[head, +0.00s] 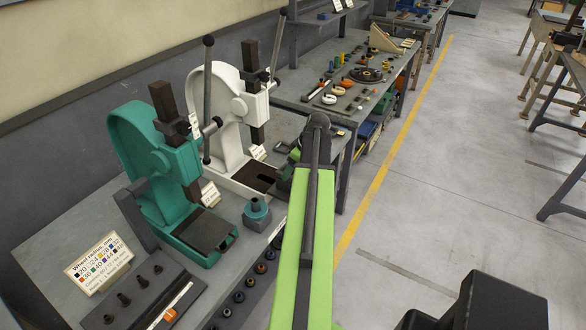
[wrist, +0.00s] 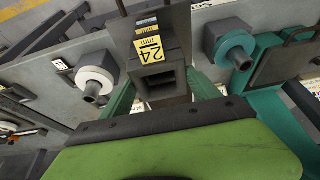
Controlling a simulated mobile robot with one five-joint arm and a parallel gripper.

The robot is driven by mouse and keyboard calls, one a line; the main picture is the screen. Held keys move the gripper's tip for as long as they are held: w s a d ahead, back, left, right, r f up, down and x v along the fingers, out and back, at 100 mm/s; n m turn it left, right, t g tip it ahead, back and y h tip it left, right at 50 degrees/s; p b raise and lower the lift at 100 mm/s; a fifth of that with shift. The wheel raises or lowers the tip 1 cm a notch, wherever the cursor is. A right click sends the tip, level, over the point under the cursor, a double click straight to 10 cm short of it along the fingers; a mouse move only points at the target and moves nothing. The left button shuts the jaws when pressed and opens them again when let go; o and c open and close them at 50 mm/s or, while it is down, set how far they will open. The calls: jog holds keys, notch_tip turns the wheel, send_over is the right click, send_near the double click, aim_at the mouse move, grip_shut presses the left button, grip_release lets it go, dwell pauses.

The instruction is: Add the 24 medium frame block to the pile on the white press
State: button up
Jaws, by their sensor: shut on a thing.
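The frame block (wrist: 162,80) is dark, with a square opening and a yellow "24 mm" tag, in the middle of the wrist view. My gripper (wrist: 160,95) is shut on it, with a green finger on either side. The white press (head: 225,115) stands on the bench behind the green press, with a dark upright ram and a lever. Its dark base plate (head: 255,178) is partly visible; I cannot make out a pile on it.
The green press (head: 165,185) stands nearer. A teal-ringed piece (head: 257,215) sits on the bench beside it and also shows in the wrist view (wrist: 235,48). A white-ringed piece (wrist: 95,82) is at left there. A wheel-frames card (head: 98,265) stands at front left.

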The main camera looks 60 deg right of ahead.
jog(key=shift+f, duration=0.2)
jog(key=o, duration=1.5)
notch_tip(320, 180, up, 7)
jog(key=p, duration=0.6)
jog(key=shift+p, duration=0.3)
jog(key=s, duration=0.5)
jog(key=shift+s, duration=0.1)
